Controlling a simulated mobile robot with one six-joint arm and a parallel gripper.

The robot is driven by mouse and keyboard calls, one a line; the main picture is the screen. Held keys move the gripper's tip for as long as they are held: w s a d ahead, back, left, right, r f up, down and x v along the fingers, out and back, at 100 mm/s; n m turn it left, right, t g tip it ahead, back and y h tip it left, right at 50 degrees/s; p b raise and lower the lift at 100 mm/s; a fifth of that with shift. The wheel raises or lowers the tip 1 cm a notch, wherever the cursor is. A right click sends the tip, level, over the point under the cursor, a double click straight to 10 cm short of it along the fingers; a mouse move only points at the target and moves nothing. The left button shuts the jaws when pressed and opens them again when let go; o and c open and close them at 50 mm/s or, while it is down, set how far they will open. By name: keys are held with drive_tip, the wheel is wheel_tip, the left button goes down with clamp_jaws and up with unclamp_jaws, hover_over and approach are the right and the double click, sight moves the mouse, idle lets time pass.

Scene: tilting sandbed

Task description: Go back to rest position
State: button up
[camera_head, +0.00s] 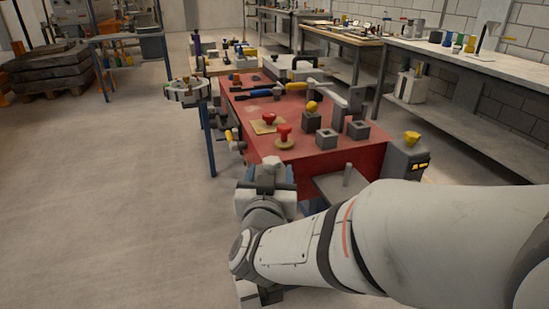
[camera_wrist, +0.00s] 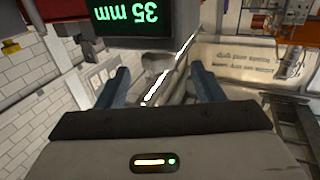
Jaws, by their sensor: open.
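My gripper (camera_head: 267,177) is in front of the near left end of the red workbench (camera_head: 330,160) in the head view, at the end of my white arm, which comes in from the lower right. Its fingertips are hard to make out there. In the wrist view my gripper (camera_wrist: 163,82) shows two blue-grey fingers spread wide apart. Nothing is held between them. Beyond the fingers are a grey piece and a bright white strip, both too unclear to name.
Red knobs (camera_head: 284,135), a yellow ball (camera_head: 312,106) and grey square blocks (camera_head: 327,138) stand on the red workbench. A grey box with a yellow top (camera_head: 407,157) is at its right end. The concrete floor (camera_head: 110,200) at left is clear.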

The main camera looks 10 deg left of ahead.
drive_tip(key=shift+s+d, duration=0.1)
drive_tip(key=shift+s, duration=0.6)
drive_tip(key=shift+w, duration=0.1)
drive_tip(key=d+r+g+p, duration=0.1)
drive_tip(key=p, duration=0.1)
drive_tip(key=w+d+r+g+y+p, duration=0.1)
drive_tip(key=r+p, duration=0.1)
drive_tip(key=w+d+r+p, duration=0.1)
drive_tip(key=p, duration=0.1)
drive_tip(key=shift+w+r+n+g+y, duration=0.1)
drive_tip(key=shift+r+n+g+y, duration=0.1)
drive_tip(key=shift+n+g+y, duration=0.2)
drive_tip(key=s+d+r+m+g+h+p, duration=0.1)
drive_tip(key=s+d+g+p, duration=0.3)
drive_tip(key=d, duration=0.4)
drive_tip(key=s+d+r+g+h+p, duration=0.2)
drive_tip(key=s+d+r+g+p, duration=0.2)
drive_tip(key=s+d+p, duration=0.2)
drive_tip(key=s+d+r+m+g+h+p, duration=0.1)
drive_tip(key=s+d+r+g+p, duration=0.2)
drive_tip(key=d, duration=0.8)
drive_tip(key=s+g+p, duration=0.1)
drive_tip(key=s+p, duration=0.1)
drive_tip(key=p, duration=0.1)
drive_tip(key=shift+s+m+h, duration=0.3)
drive_tip(key=shift+s, duration=0.1)
drive_tip(key=shift+d, duration=0.1)
